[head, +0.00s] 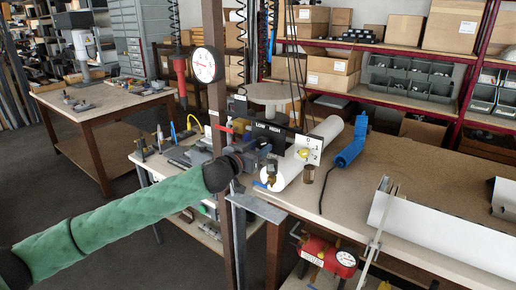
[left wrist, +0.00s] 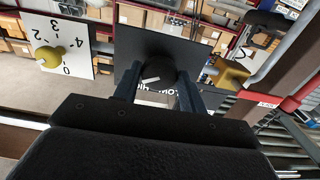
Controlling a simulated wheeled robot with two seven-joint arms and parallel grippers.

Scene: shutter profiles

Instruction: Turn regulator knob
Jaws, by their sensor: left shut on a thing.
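The black regulator knob (left wrist: 160,73) has a white pointer mark and sits in front of a dark square panel (left wrist: 143,42). In the head view the panel (head: 268,132) carries white LOW and HIGH lettering. In the left wrist view this lettering is partly covered and upside down. My left gripper (head: 250,150), on the green-sleeved arm, is at the panel. In the left wrist view its two dark fingers (left wrist: 158,88) stand on either side of the knob and are shut on it. In the head view the gripper hides the knob. My right gripper is not in view.
A white plate numbered 0 to 4 (left wrist: 55,45) with a brass knob stands beside the panel. A brown post (head: 220,110) with a round gauge (head: 205,66) rises close to my left arm. A white cylinder (head: 305,155) and a blue tool (head: 352,146) lie on the bench (head: 430,160).

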